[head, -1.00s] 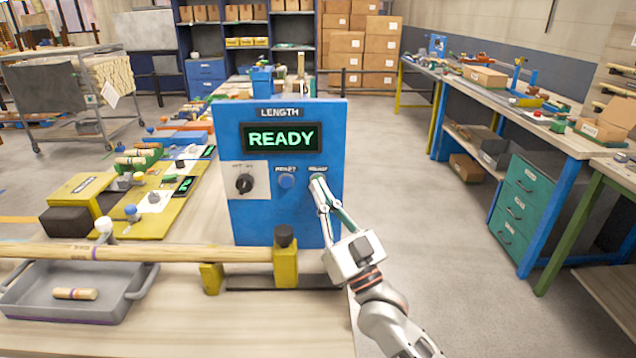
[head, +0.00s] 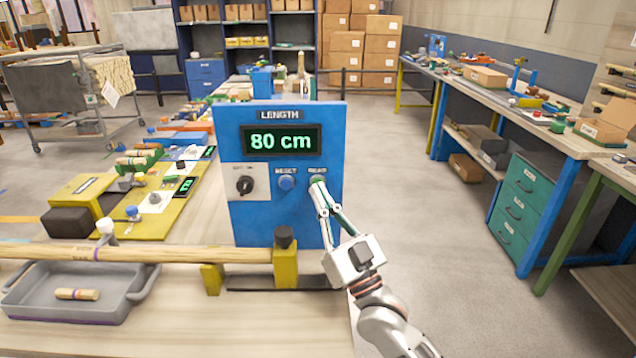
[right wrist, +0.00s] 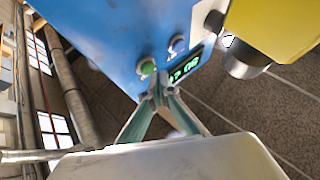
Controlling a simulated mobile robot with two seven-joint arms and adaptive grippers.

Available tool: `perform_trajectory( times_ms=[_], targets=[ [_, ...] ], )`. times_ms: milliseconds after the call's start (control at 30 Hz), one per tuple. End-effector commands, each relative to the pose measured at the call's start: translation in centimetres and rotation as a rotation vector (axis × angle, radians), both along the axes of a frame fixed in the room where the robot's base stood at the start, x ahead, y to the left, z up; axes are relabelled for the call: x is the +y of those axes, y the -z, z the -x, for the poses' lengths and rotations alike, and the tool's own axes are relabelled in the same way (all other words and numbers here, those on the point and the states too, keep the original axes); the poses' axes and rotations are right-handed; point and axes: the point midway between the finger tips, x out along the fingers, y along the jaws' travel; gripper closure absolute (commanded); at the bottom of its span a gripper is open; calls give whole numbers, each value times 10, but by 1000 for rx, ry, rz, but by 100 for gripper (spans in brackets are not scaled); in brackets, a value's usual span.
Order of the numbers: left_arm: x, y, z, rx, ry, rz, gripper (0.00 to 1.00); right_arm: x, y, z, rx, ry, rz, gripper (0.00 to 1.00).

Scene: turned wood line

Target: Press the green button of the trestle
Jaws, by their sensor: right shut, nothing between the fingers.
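The blue trestle panel (head: 235,118) stands upright on the bench, and its LENGTH display (head: 281,140) reads "80 cm" in green. The green button (head: 317,179), under the label READ, is at the panel's right; it also shows in the right wrist view (right wrist: 147,67). My right gripper (head: 317,189) is shut and empty, its fingertips just below the green button, very close to it. I cannot tell whether they touch. The blue RESET button (head: 286,183) and a black knob (head: 244,185) sit to the left. My left gripper is not in view.
A long wooden rod (head: 180,254) lies across the front, ending at a yellow support (head: 286,266). A grey tray (head: 70,308) below it holds a short wooden piece (head: 77,294). The floor right of the bench is clear up to another workbench (head: 530,125).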

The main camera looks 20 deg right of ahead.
Motion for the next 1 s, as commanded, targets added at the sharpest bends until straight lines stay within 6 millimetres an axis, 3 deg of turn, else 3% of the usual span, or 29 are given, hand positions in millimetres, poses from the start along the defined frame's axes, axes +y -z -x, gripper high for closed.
perform_trajectory(
  times_ms=[433, 1000],
  targets=[
    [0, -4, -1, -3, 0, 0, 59, 2, -1, 6, -1, -1, -1, 100],
    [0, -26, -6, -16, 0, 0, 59, 14, -1, 50, -1, 1, 1, 100]
  ],
)
